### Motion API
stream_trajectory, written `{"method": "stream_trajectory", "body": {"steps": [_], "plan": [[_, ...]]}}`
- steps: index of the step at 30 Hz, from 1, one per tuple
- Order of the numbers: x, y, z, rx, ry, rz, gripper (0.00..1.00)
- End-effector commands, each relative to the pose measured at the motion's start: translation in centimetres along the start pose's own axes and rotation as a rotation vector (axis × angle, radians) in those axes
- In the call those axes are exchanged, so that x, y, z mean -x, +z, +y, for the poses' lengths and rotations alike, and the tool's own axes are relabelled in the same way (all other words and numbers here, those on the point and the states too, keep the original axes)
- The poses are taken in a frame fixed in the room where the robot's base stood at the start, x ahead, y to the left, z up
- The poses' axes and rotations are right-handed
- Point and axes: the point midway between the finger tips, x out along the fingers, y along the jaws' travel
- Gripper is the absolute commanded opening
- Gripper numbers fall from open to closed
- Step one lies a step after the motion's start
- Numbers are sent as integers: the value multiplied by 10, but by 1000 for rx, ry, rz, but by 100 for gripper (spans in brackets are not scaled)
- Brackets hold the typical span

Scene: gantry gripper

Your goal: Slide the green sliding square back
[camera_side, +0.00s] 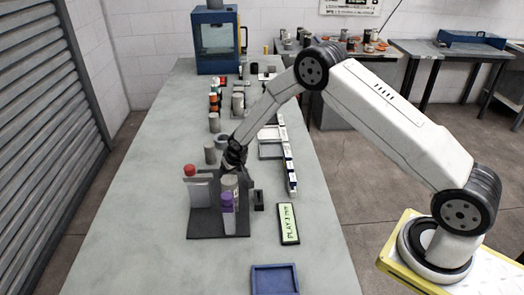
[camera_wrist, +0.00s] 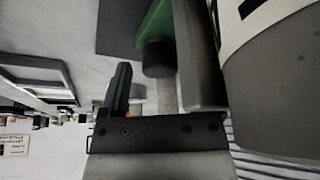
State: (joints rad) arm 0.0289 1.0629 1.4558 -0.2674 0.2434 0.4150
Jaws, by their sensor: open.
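The green piece (camera_wrist: 156,20), which looks like the sliding square, shows at the top of the wrist view. Part of it is cut off by the frame. A dark round knob (camera_wrist: 157,58) sits at its lower end. My gripper (camera_wrist: 158,85) is open with nothing seen between its fingers. The knob lies just past the fingertips, and I cannot tell whether they touch. A grey upright panel covers the right finger's side. In the side view my gripper (camera_side: 234,168) is low behind the dark stand (camera_side: 207,224), and the green piece cannot be made out there.
A green-faced display (camera_side: 288,223) and a blue tray (camera_side: 254,281) lie to the right and front. Several cylinders stand behind. The bench's left side is clear.

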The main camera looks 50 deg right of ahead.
Motion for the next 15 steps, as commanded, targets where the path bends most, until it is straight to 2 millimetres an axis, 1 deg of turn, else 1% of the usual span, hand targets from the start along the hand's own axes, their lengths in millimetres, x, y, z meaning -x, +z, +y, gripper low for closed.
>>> {"method": "stream_trajectory", "body": {"steps": [5,6,8,9,11,12,13,14,15], "plan": [[0,0,0,0,0,0,81],[0,0,0,0,0,0,78],[0,0,0,0,0,0,59],[0,0,0,0,0,0,47],[0,0,0,0,0,0,27],[0,0,0,0,0,0,15],[0,0,0,0,0,0,5],[0,0,0,0,0,0,0],[0,0,0,0,0,0,0]]}}
